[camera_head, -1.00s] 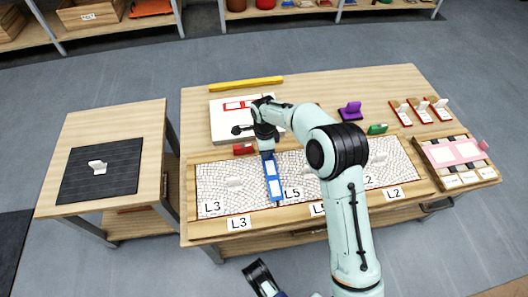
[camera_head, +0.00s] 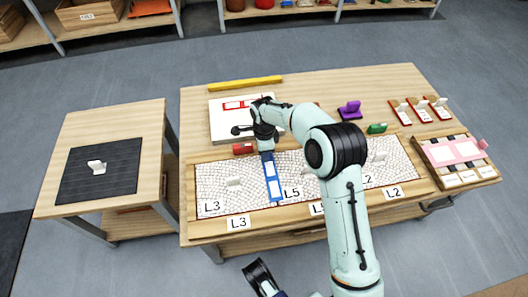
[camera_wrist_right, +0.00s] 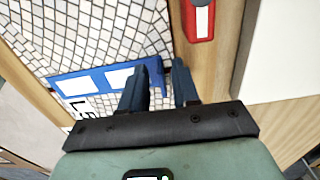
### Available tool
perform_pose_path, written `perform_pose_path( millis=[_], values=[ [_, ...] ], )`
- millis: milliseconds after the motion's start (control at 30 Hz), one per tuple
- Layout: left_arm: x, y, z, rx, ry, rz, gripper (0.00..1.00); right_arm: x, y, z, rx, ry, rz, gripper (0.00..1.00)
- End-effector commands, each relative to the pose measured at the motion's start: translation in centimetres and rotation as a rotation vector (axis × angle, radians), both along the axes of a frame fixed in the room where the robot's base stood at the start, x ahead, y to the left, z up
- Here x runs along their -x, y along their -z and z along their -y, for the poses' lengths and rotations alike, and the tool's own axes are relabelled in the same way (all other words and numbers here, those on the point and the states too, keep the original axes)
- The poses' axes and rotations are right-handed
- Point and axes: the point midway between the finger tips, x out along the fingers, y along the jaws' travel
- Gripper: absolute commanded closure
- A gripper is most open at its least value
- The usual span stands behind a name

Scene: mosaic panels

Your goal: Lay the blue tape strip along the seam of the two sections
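The blue tape strip (camera_head: 272,182), with white patches on it, lies across the tiled panel, between the L3 section (camera_head: 222,187) and the L5 section (camera_head: 300,185). In the right wrist view the strip (camera_wrist_right: 105,79) runs over the white mosaic, with its near end beside my fingers. My right gripper (camera_wrist_right: 165,80) is at the strip's back end, fingers parted with a gap between them. In the head view the gripper (camera_head: 266,148) is mostly dark and hides that end. Whether the strip lies fully flat is hard to tell.
A red block (camera_head: 243,149) lies left of my right gripper; a white board (camera_head: 225,122) is behind it. A green block (camera_head: 377,128), a purple holder (camera_head: 349,110) and a tray with a pink piece (camera_head: 455,152) are at the right. My right arm covers part of the panel.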

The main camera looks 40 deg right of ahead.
Motion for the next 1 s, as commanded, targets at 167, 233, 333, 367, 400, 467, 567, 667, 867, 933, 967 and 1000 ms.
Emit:
perform_pose_path(
  millis=[167, 233, 333, 367, 400, 467, 567, 667, 867, 933, 967, 1000],
  values=[
    [-1.6, -1.5, 0.2, -0.004, 0.005, 0.054, 0.57, -0.1, -3.3, 0.0, 0.001, 0.0, 0.005, 0.7],
    [-2.4, -2.3, 0.4, -0.003, 0.006, 0.083, 0.57, -0.1, -5.1, 0.0, 0.001, 0.0, 0.008, 0.7],
    [-3.7, -3.4, 0.5, -0.008, 0.008, 0.124, 0.57, -0.1, -7.3, 0.0, 0.001, 0.0, 0.006, 0.7],
    [-4.0, -3.7, 0.5, -0.007, 0.009, 0.135, 0.57, -0.1, -8.0, 0.0, 0.001, 0.0, 0.005, 0.7],
    [-4.4, -4.1, 0.6, -0.008, 0.009, 0.15, 0.57, -0.1, -8.8, 0.0, 0.001, 0.0, 0.006, 0.7],
    [-5.0, -4.7, 0.7, -0.009, 0.01, 0.17, 0.57, 0.0, -9.9, 0.0, 0.001, 0.0, 0.005, 0.7],
    [-5.1, -5.2, 0.9, -0.006, 0.013, 0.176, 0.57, -0.1, -11.2, 0.0, 0.001, 0.0, 0.003, 0.7],
    [-5.1, -5.5, 1.1, -0.002, 0.016, 0.177, 0.57, 0.0, -12.0, 0.0, 0.0, 0.0, 0.002, 0.7],
    [-5.1, -5.6, 1.2, 0.0, 0.018, 0.177, 0.57, 0.0, -12.5, 0.0, 0.0, 0.001, 0.001, 0.7],
    [-5.1, -5.6, 1.2, 0.0, 0.018, 0.177, 0.57, 0.0, -12.5, 0.0, 0.0, 0.0, 0.001, 0.7],
    [-5.1, -5.6, 1.2, 0.0, 0.018, 0.177, 0.57, 0.0, -12.4, 0.0, 0.0, 0.0, 0.001, 0.7],
    [-5.1, -5.6, 1.2, 0.0, 0.018, 0.177, 0.57, 0.0, -12.4, 0.0, 0.0, 0.0, 0.001, 0.7]
  ],
)
